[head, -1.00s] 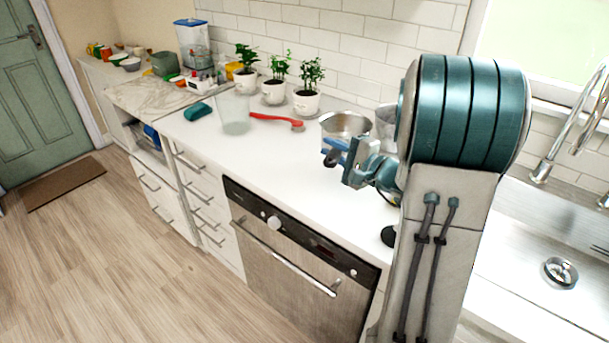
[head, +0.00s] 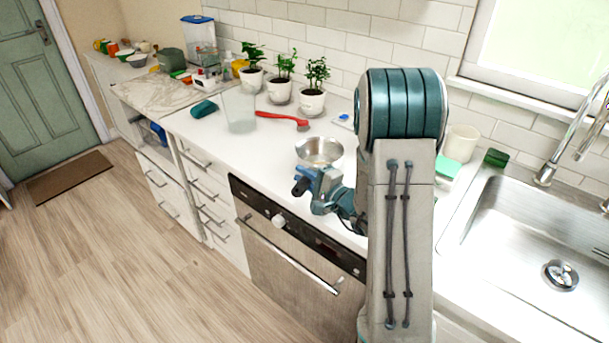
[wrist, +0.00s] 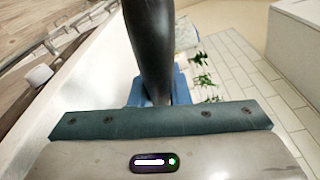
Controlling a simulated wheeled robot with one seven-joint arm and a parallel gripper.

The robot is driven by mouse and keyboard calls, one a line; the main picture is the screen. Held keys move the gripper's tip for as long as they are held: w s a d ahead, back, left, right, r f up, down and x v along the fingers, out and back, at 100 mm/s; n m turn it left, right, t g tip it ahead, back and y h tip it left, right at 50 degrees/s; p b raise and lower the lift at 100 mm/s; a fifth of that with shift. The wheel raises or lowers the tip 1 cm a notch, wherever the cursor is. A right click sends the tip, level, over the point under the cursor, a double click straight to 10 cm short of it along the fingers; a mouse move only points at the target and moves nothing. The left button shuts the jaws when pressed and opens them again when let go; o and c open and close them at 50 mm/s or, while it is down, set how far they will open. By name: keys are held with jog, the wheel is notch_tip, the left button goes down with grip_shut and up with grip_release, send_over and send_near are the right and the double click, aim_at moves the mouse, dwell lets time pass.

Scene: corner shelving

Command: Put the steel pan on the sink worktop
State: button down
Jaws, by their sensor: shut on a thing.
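The steel pan (head: 320,150) shows in the head view as a shiny open round bowl above the white counter, left of my arm. My gripper (head: 307,183) is at the near side of the pan. In the wrist view a dark, handle-like bar (wrist: 150,45) stands between the blue fingers of my gripper (wrist: 157,88), which are shut on it. The pan's bowl is not clear in that view. I cannot tell how high the pan is above the counter. The sink worktop (head: 450,225) is right of my arm, around the steel sink (head: 525,225).
A white cup (head: 460,143), a green sponge (head: 447,168) and a dark green block (head: 495,158) are near the sink. The tap (head: 565,150) rises behind it.

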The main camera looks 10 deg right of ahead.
jog(key=shift+f, duration=0.1)
jog(key=c, duration=1.4)
grip_release()
jog(key=shift+o, duration=0.2)
